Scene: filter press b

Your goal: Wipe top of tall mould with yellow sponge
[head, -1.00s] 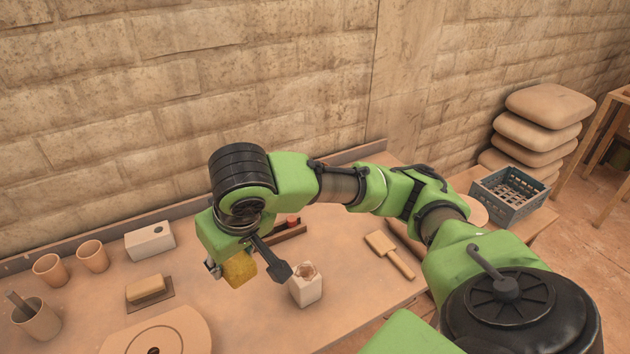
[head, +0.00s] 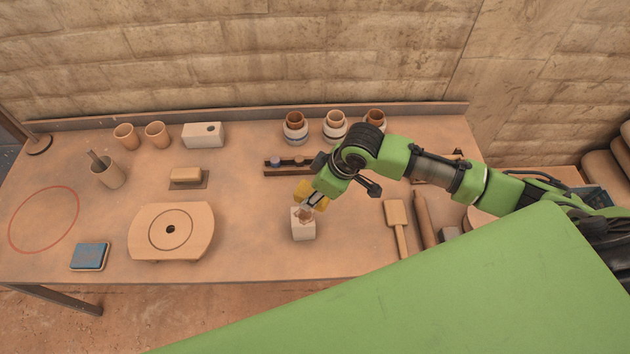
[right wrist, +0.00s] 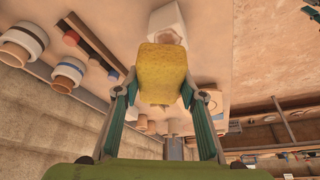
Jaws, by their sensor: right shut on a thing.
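The tall mould (head: 303,230) is a white block with a brown-stained top, standing upright near the table's front edge. Part of it also shows beyond the sponge in the right wrist view (right wrist: 167,17). My right gripper (head: 312,199) is shut on the yellow sponge (right wrist: 162,70), which sits between its two fingers. In the head view the sponge is at the back edge of the mould's top and partly hidden by the gripper. I cannot tell whether it touches the mould. My left gripper is not in view.
A rack (head: 285,167) with small round pieces lies behind the mould. Banded pots (head: 295,128) stand at the back. A wooden paddle (head: 396,225) lies right of the mould; a round-centred board (head: 170,231) lies left. Table between board and mould is clear.

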